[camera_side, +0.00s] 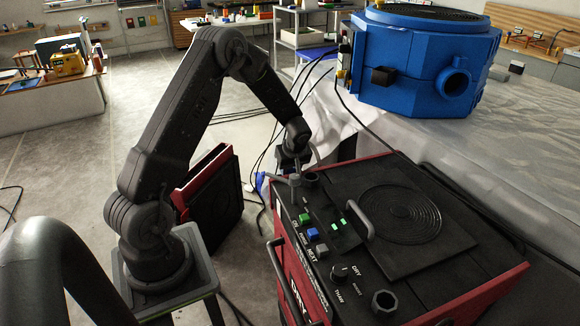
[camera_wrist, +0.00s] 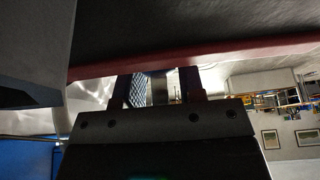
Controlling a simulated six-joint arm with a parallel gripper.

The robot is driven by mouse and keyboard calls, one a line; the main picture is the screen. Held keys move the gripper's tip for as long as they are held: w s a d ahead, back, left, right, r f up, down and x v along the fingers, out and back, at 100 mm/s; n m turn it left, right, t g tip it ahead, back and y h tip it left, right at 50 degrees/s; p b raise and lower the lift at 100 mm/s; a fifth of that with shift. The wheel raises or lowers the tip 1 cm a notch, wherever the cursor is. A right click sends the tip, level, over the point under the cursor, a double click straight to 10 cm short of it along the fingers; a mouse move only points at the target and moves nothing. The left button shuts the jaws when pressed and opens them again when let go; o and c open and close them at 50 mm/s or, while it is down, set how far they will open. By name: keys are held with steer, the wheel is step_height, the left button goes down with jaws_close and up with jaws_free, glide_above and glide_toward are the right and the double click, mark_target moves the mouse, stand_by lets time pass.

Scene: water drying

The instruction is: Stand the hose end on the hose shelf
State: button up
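My gripper (camera_side: 294,156) is low behind the far left corner of the red and black dryer unit (camera_side: 400,285). In the wrist view its two dark fingers (camera_wrist: 160,88) stand apart, with a bright gap between them. A grey upright shape (camera_wrist: 160,90) shows in that gap; I cannot tell whether it is the hose end or something behind. A small blue piece (camera_side: 262,183) shows beside the unit below my gripper; I cannot tell whether it belongs to the hose. I cannot make out the hose shelf for certain.
The unit's top carries a handle (camera_side: 354,217), knobs and buttons. A large blue machine (camera_side: 420,60) stands behind on a covered surface (camera_side: 500,130). Dark cables hang near my gripper. A red-edged black panel (camera_side: 212,200) leans at the left. A red edge (camera_wrist: 230,55) crosses close above the fingers.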

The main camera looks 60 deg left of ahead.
steer(key=o, duration=0.3)
steer(key=shift+o, duration=0.2)
steer(key=s+d+r+m+t+h, duration=0.1)
steer(key=s+d+r+m, duration=0.2)
steer(key=d+r, duration=0.65)
steer(key=s+d+r+m+t, duration=0.1)
steer(key=s+d+r+m, duration=0.4)
steer(key=r, duration=0.7)
steer(key=s+d+r+m+t+h, duration=0.3)
steer(key=s+d+m, duration=0.5)
steer(key=s+d, duration=0.5)
steer(key=shift+r+m+h, duration=0.3)
steer(key=shift+r, duration=0.3)
